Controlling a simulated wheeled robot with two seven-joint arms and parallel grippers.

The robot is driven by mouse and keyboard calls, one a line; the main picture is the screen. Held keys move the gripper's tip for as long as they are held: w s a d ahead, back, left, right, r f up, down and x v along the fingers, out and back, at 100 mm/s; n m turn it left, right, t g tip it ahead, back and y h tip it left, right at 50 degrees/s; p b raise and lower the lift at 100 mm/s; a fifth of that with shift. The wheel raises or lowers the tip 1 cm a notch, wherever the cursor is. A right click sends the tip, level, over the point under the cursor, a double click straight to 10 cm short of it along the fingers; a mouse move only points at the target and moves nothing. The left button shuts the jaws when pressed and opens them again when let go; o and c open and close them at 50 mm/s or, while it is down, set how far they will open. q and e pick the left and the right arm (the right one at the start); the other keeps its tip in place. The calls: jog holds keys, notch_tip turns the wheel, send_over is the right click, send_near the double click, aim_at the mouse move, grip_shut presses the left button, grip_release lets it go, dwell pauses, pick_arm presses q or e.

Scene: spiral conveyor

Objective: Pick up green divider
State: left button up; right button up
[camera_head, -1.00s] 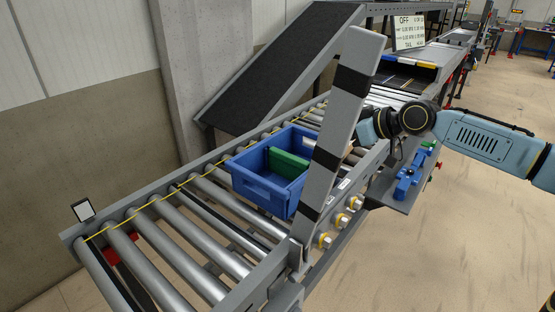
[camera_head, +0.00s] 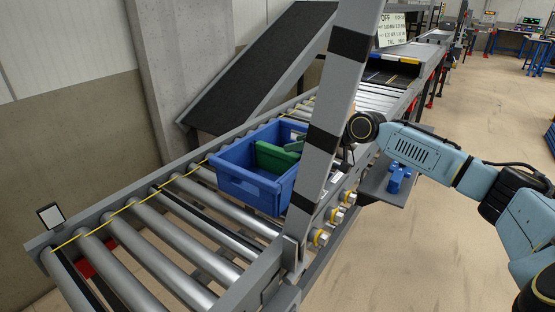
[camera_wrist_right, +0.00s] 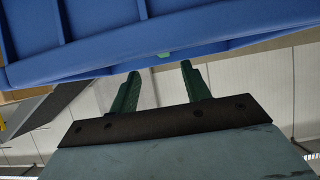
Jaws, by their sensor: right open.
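The green divider (camera_head: 272,158) stands inside a blue bin (camera_head: 243,184) on the roller conveyor in the head view. My right gripper (camera_head: 296,143) reaches from the right behind the tilted grey post, which hides part of it. Its dark green fingers show over the bin's right side, close to the divider; whether they touch it I cannot tell. In the right wrist view the two fingers (camera_wrist_right: 159,77) are apart with nothing between them, below the blue bin wall. A small green patch (camera_wrist_right: 163,54) shows at that wall's edge. My left gripper is not in view.
A tilted grey post (camera_head: 325,140) with black bands stands in front of the bin's right side. Steel rollers (camera_head: 165,238) run empty at front left. A black inclined belt (camera_head: 265,65) lies behind. A blue part (camera_head: 397,178) rests on a side shelf.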

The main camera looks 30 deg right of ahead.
aim_at(280, 149)
jog(key=x, duration=0.6)
jog(key=shift+a+f, duration=0.15)
jog(key=shift+f, duration=0.2)
grip_shut()
